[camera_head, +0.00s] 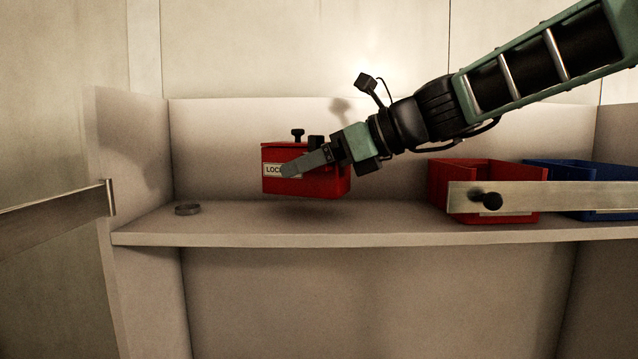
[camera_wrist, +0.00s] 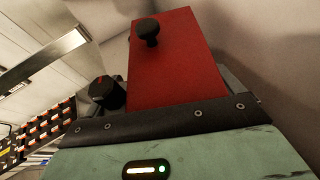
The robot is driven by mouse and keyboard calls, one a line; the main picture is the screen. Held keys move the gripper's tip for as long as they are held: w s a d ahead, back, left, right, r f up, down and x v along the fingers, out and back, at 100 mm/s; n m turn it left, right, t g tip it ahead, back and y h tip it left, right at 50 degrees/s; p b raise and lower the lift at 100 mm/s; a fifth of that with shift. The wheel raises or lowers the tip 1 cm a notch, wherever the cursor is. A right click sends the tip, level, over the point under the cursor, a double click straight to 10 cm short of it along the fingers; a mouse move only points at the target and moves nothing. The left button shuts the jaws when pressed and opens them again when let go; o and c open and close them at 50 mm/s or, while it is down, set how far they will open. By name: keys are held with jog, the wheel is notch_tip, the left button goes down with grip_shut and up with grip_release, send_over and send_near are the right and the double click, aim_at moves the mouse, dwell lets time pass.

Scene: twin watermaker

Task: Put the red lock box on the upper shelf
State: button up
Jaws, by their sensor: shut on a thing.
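The red lock box (camera_head: 322,182) has a white label reading "LOC", the rest covered by a finger, and a black knob on top. My gripper (camera_head: 300,166) is shut on it, with one finger across its front face. The box is upright and appears to hover slightly above the shelf (camera_head: 330,222), with a shadow beneath it. In the wrist view the red box (camera_wrist: 176,62) fills the space beyond my gripper (camera_wrist: 170,95), its black knob showing. The far finger is mostly hidden.
A small dark ring (camera_head: 187,209) lies on the shelf at the left. A red bin (camera_head: 480,172) and a blue bin (camera_head: 570,175) stand at the right. A metal bar with a black knob (camera_head: 540,196) crosses before them. Another bar (camera_head: 55,210) is at the left.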

aim_at(316, 182)
jog(key=shift+f, duration=1.55)
jog(key=shift+f, duration=0.1)
jog(key=shift+f, duration=0.15)
jog(key=o, duration=1.1)
jog(key=shift+r, duration=0.2)
jog(key=b+v, duration=0.3)
jog(key=v, duration=0.9)
jog(key=shift+s+f, duration=0.1)
